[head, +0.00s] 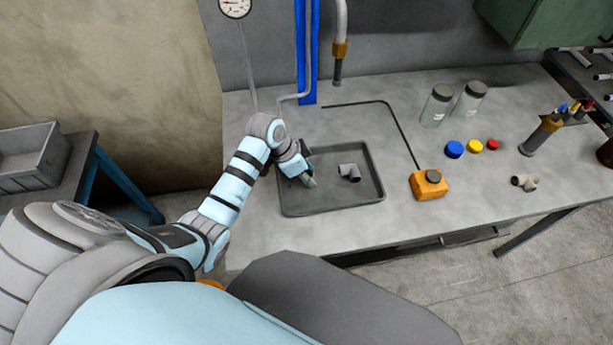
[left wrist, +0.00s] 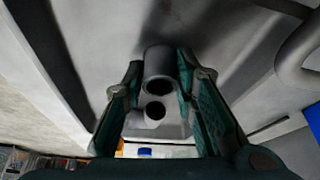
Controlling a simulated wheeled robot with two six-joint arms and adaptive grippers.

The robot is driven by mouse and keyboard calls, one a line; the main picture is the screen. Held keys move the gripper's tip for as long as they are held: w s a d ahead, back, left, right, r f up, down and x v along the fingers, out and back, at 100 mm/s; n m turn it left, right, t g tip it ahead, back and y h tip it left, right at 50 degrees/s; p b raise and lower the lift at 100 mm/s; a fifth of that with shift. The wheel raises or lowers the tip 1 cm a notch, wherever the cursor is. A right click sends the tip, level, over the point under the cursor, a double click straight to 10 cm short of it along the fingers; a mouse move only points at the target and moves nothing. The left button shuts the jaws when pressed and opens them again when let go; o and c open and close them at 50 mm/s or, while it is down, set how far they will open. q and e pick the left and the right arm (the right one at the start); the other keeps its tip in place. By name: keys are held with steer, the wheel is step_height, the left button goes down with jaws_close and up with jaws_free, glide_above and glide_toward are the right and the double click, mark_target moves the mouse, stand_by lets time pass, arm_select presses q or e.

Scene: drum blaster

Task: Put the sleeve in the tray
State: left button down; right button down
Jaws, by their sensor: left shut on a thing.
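My left gripper (head: 309,178) is over the left-middle part of the dark grey tray (head: 330,208), pointing down and to the right. In the left wrist view its green-padded fingers (left wrist: 158,98) are shut on the sleeve (left wrist: 160,62), a short grey tube with its open end showing. In the head view the sleeve is mostly hidden by the gripper. I cannot tell whether it touches the tray floor. A grey pipe fitting (head: 349,172) lies in the tray to the right of the gripper. My right gripper is not in view.
An orange box (head: 429,184) with a bent dark rod stands right of the tray. Blue (head: 454,149), yellow and red caps, two jars (head: 437,105) and another pipe fitting (head: 525,182) are further right. A blue post (head: 306,55) rises behind the tray.

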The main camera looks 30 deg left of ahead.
arm_select(q)
steer(key=shift+f, duration=0.15)
steer(key=shift+s, duration=0.2)
steer(key=shift+s+r, duration=0.15)
steer(key=shift+r, duration=0.05)
steer(key=shift+s, duration=0.1)
steer(key=c, duration=1.3)
jaws_free()
steer(key=shift+f, duration=0.1)
steer(key=p+v, duration=0.3)
steer(key=v, duration=0.9)
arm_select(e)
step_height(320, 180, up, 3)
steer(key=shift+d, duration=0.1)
